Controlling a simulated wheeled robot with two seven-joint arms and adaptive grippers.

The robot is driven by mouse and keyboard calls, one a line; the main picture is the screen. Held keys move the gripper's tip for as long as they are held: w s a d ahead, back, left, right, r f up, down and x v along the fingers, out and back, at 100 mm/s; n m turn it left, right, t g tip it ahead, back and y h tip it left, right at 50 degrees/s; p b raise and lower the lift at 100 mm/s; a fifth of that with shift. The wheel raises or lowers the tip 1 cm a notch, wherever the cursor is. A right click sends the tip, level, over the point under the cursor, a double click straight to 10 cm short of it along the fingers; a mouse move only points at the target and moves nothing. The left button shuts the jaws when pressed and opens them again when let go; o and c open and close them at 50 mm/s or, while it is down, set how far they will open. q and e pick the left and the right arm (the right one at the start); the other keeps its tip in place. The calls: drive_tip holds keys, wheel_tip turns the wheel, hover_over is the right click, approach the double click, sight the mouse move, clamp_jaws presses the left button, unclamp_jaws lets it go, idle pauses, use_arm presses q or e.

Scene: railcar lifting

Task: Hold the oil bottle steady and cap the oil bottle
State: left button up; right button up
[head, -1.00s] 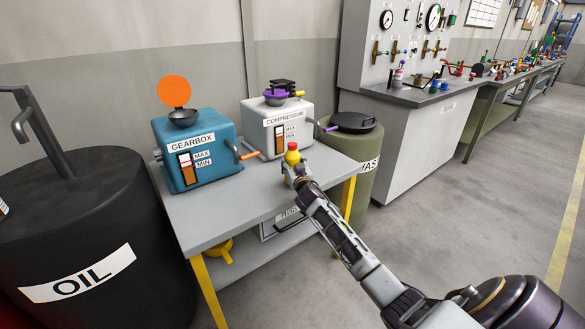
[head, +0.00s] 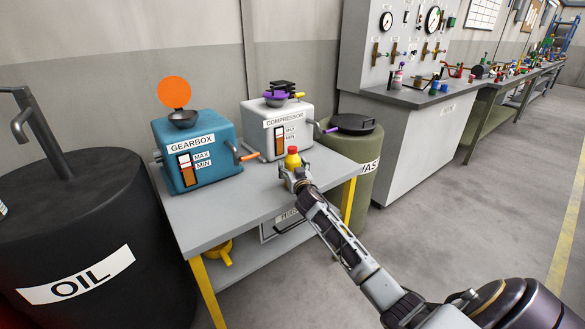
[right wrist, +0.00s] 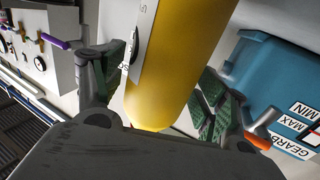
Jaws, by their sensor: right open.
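The oil bottle (head: 292,161) is small and yellow with a red top, at the right end of the grey table, in front of the compressor. Its lower part is hidden by my right gripper (head: 294,178). In the right wrist view the yellow bottle body (right wrist: 175,65), with a white label, fills the space between the fingers of my right gripper (right wrist: 160,90). The fingers are open, one on each side of the bottle. I cannot tell whether its base rests on the table. My left gripper is not in view. I see no loose cap.
The grey table (head: 215,220) holds a blue gearbox (head: 205,135) and a white compressor (head: 280,128). A black oil drum (head: 80,230) stands at left and a green waste drum (head: 365,170) at right. The table's front left is clear. A yellow object (head: 220,250) lies on the lower shelf.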

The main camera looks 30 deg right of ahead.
drive_tip(key=shift+r, duration=0.15)
drive_tip(key=shift+s, duration=0.1)
drive_tip(key=shift+p+v, duration=0.3)
drive_tip(key=shift+v, duration=1.6)
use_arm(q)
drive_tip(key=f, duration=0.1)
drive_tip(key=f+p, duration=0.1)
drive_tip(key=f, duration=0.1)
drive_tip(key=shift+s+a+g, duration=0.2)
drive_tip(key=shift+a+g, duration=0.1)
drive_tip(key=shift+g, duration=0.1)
use_arm(e)
drive_tip(key=v, duration=0.8)
